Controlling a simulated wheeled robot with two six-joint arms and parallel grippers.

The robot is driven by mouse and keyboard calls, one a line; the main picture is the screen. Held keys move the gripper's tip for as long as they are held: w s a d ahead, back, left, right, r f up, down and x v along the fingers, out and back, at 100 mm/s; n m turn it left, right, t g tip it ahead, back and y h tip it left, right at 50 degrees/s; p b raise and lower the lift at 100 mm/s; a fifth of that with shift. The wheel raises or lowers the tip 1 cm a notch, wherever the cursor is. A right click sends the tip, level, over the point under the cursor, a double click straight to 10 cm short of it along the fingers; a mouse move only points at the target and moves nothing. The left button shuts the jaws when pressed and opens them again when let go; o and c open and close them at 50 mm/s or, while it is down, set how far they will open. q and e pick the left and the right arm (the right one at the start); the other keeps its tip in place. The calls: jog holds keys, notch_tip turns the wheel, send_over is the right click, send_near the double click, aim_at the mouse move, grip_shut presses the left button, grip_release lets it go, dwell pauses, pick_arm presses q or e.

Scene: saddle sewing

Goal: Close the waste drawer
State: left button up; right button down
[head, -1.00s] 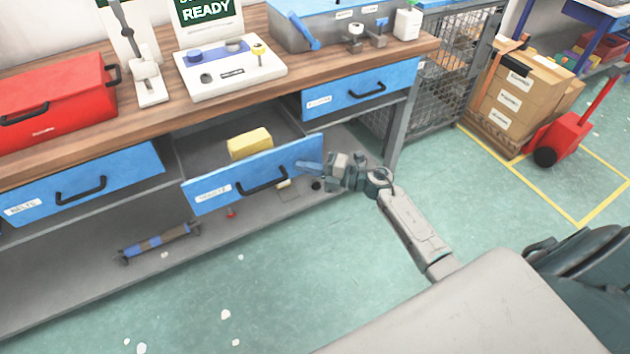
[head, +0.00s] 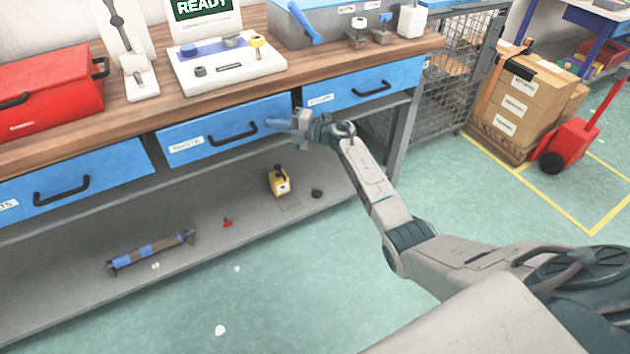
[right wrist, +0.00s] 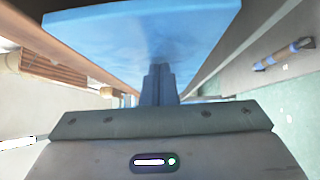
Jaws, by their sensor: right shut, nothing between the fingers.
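The waste drawer (head: 195,143) is the middle blue drawer under the workbench, with a white label and a black handle (head: 233,133). In the head view its front sits about flush with the blue drawers on either side. My right gripper (head: 272,124) is shut and empty, with its fingertips at the right part of the drawer front. In the right wrist view the shut fingers (right wrist: 159,80) point at the blue drawer front (right wrist: 130,35) and seem to meet it. My left gripper is not in view.
The wooden bench top (head: 150,112) holds a red toolbox (head: 45,95) and a white fixture (head: 225,70). The lower shelf (head: 205,245) carries a yellow object (head: 279,182) and a blue-brown roller (head: 150,250). Boxes and a red hand truck (head: 575,140) stand at right.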

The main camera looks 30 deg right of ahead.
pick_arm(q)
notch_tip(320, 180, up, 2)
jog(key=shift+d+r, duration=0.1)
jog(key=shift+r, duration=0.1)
pick_arm(e)
jog(key=shift+w+r, duration=0.25)
jog(key=shift+w, duration=0.4)
